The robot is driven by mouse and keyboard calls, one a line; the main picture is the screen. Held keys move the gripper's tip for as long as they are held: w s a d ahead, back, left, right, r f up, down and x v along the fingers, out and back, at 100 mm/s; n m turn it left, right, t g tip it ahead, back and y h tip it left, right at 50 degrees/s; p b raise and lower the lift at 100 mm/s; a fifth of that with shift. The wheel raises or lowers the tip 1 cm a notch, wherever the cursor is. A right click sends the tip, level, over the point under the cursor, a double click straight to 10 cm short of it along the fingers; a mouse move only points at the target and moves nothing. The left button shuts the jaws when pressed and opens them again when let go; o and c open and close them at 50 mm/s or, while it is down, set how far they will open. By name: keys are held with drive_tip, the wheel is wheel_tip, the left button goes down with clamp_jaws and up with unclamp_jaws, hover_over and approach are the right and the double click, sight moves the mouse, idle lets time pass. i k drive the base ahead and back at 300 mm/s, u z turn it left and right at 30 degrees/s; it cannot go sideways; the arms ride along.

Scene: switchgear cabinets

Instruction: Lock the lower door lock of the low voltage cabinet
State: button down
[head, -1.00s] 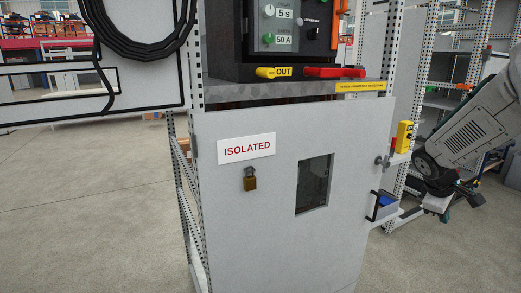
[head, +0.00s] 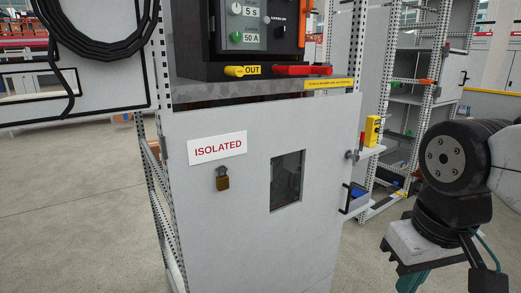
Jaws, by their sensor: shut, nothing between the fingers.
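The low voltage cabinet's grey lower door (head: 235,235) is upright and looks closed. A small metal knob-like lock (head: 352,156) sits at its upper right edge; its turn position is too small to tell. A black handle (head: 345,198) is below it.
A yellow and red device (head: 371,130) and a blue item (head: 357,197) sit on supports right of the door. Yellow (head: 248,71) and red (head: 303,70) handles are above. An open metal rack (head: 405,110) stands behind. The floor at left is clear.

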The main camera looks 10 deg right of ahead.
sight(355, 157)
drive_tip(key=k, duration=0.65)
drive_tip(key=z, duration=0.65)
drive_tip(key=i, duration=1.3)
drive_tip(key=u, duration=0.8)
